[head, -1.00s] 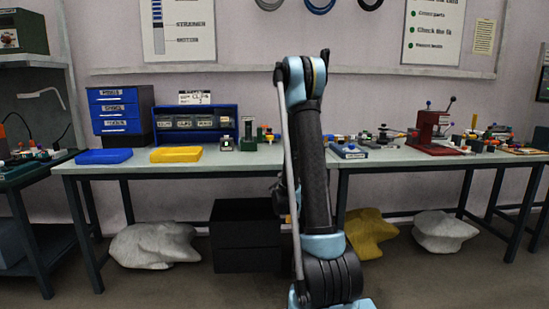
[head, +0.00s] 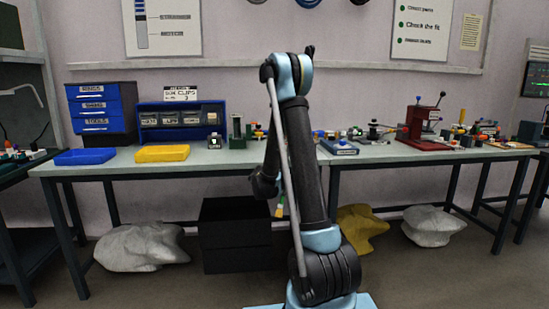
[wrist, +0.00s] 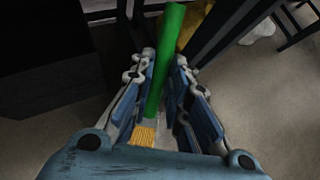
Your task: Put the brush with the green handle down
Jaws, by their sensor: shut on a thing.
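The brush with the green handle (wrist: 165,65) is between the fingers of my gripper (wrist: 163,105) in the wrist view. My gripper is shut on it. The green handle points away, up the picture, and the tan bristles (wrist: 143,134) are near the palm. In the head view a small yellow and green part of the brush (head: 279,209) shows beside my arm, below the height of the tabletop. My arm hides most of the gripper there. The workbench (head: 215,162) stands behind the arm.
On the bench are a blue tray (head: 85,157), a yellow tray (head: 162,153), blue drawers (head: 101,108), a clip rack (head: 181,118) and a red press (head: 424,125). A black box (head: 236,235), a yellow bag (head: 361,228) and pale bags (head: 142,247) lie beneath. Some tabletop is bare.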

